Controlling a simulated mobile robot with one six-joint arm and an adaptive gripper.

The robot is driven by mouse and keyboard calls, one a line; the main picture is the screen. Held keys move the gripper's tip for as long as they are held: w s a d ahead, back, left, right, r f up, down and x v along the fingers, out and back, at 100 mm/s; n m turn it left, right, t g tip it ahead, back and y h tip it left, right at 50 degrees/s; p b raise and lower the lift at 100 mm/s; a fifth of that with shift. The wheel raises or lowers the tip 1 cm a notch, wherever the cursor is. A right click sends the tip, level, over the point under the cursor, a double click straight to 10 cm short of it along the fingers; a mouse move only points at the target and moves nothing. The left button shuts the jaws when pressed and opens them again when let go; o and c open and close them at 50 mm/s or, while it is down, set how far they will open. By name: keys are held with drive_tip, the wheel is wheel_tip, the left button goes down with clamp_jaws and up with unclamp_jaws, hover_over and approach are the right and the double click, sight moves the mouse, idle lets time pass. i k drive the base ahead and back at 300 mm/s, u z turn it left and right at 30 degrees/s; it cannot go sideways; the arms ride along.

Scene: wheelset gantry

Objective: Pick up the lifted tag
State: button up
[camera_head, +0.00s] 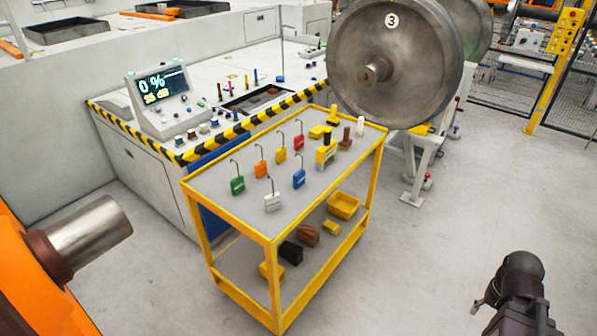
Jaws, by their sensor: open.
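Several small coloured tags with tall wire hooks stand upright on the top of a yellow-framed cart (225,205). They are green (237,185), orange (261,169), yellow (280,154), red (298,142), blue (299,178) and white (272,202). Their lettering is too small to read, so I cannot tell which one is the lifted tag. My gripper (490,302), dark and partly cut off at the lower right, is open, though its fingers are hard to make out. It is well apart from the cart and the tags, with no tag visible at it.
A yellow block (326,156) and brown pieces (346,138) share the cart top. A striped-edge console (130,135) stands behind left; a large steel wheel (395,62) overhangs the back right. The floor (430,260) right of the cart is clear.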

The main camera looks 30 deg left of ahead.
sight(300, 177)
drive_tip(key=u, duration=0.55)
drive_tip(key=i, duration=0.85)
drive_tip(key=u, duration=0.55)
